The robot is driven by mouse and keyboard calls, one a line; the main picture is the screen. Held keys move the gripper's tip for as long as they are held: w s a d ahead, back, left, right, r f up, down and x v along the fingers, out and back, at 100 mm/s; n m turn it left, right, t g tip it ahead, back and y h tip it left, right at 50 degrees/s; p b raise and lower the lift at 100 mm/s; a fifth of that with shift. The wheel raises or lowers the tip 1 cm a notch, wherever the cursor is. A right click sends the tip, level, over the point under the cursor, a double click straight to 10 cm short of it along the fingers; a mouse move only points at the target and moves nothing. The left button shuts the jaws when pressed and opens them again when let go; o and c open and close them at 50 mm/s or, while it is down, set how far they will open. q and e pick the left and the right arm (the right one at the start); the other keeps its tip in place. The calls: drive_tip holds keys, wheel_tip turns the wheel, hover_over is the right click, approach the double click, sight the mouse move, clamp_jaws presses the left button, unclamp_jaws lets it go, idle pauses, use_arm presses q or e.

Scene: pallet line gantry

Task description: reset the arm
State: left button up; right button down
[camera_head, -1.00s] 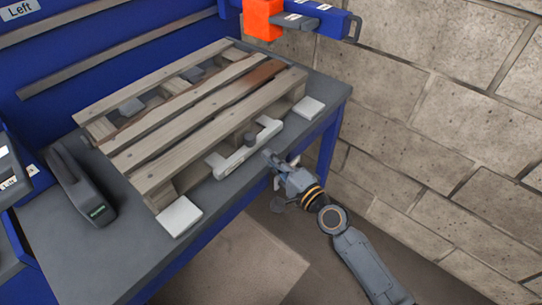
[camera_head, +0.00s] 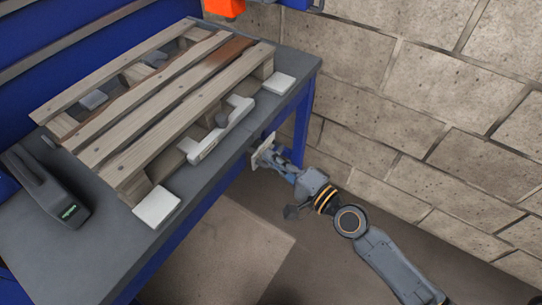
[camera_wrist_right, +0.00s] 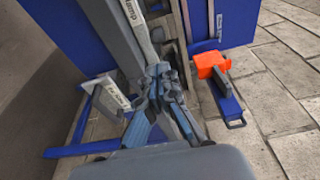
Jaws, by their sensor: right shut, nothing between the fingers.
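My right arm comes in from the lower right in the head view. Its gripper (camera_head: 264,150) is shut and empty, beside the right edge of the grey-topped bench (camera_head: 215,165), clear of the pallet. In the right wrist view the closed fingers (camera_wrist_right: 158,78) show at the middle, with nothing between them. My left gripper is not in view.
A wooden pallet (camera_head: 150,108) lies on the bench, with a white clamp bar (camera_head: 219,133) at its near side and white pads at its corners. A dark handheld device (camera_head: 45,185) lies left. A stone-block wall (camera_head: 420,110) stands right; open floor is below.

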drive_tip(key=d+f+n+g+h+p, duration=0.1)
drive_tip(key=d+f+h, duration=0.15)
drive_tip(key=f, duration=0.65)
drive_tip(key=d+f+n+h, duration=0.15)
drive_tip(key=d+f, duration=0.25)
drive_tip(key=f, duration=0.4)
drive_tip(key=s+d+f+n+g+h+p, duration=0.1)
drive_tip(key=s+d+f+g+h, duration=0.2)
drive_tip(key=f, duration=0.5)
drive_tip(key=s+d+f+n+h, duration=0.1)
drive_tip(key=s+d+f, duration=0.3)
drive_tip(key=f, duration=0.5)
drive_tip(key=s+d+f+n+g+h, duration=0.1)
drive_tip(key=s+f, duration=0.4)
drive_tip(key=s, duration=0.6)
drive_tip(key=s+d+f+n+g+h+p, duration=0.1)
drive_tip(key=s+d+f+n+g, duration=0.2)
drive_tip(key=s+f, duration=0.3)
drive_tip(key=s+d+f+n+g+h, duration=0.2)
drive_tip(key=s+d+f+n+g, duration=0.1)
drive_tip(key=s, duration=1.3)
wheel_tip(320, 180, down, 3)
drive_tip(key=shift+s+r+g+p, duration=0.15)
drive_tip(key=shift+g+p, duration=0.2)
drive_tip(key=shift+g, duration=0.25)
drive_tip(key=shift+n, duration=0.25)
